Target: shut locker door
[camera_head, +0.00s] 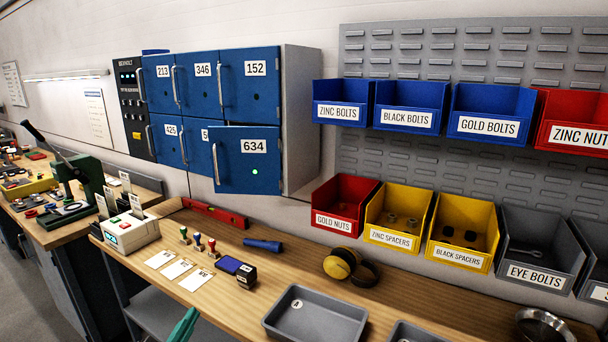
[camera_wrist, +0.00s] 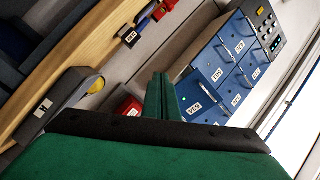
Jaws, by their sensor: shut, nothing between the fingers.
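The blue locker block (camera_head: 300,110) hangs on the wall and has several numbered doors. The door marked 634 (camera_head: 235,178), at the lower right, stands ajar. Its handle edge is swung out from the block and partly covers the neighbouring door's label. A green light shows on it. The other doors look flush. In the wrist view the lockers (camera_wrist: 232,62) appear tilted, beyond my fingers. My gripper (camera_wrist: 160,97) is shut and empty, apart from the lockers. In the head view only a green piece of my gripper (camera_head: 184,326) shows at the bottom edge, below and in front of the door.
A wooden bench (camera_head: 205,285) runs below the lockers, with stamps, cards, a red level (camera_head: 215,213) and a grey tray (camera_head: 315,318). Labelled bins (camera_head: 345,205) hang to the right. A green press (camera_head: 75,180) stands at left. The space before door 634 looks clear.

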